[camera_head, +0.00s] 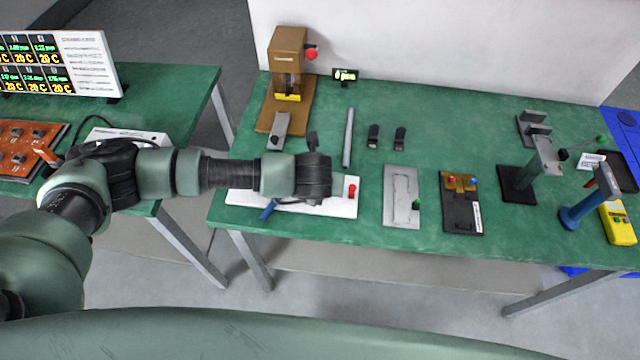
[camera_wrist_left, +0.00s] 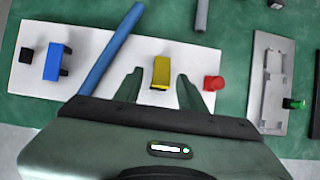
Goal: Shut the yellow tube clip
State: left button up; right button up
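The yellow tube clip (camera_wrist_left: 160,72) is on a white board (camera_wrist_left: 205,57) in the left wrist view. It appears as a small yellow block; I cannot tell whether its jaw is open or shut. My left gripper (camera_wrist_left: 159,76) is open, with one finger on each side of the clip and a gap on both sides. In the head view my left wrist hides the clip and the fingers over the board (camera_head: 341,208). A blue tube (camera_wrist_left: 112,47) lies slanted left of the clip. My right gripper is not in view.
A blue clip (camera_wrist_left: 55,62) sits at the board's left. A grey plate (camera_head: 400,178) and a dark fixture (camera_head: 461,218) lie right of the board. A brown press (camera_head: 287,52) stands behind.

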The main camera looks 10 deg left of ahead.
pick_arm(q)
jog(key=shift+r, duration=0.15)
jog(key=b+v, duration=0.2)
jog(key=v, duration=0.5)
jog(key=shift+s+r, duration=0.15)
jog(key=shift+r, duration=0.1)
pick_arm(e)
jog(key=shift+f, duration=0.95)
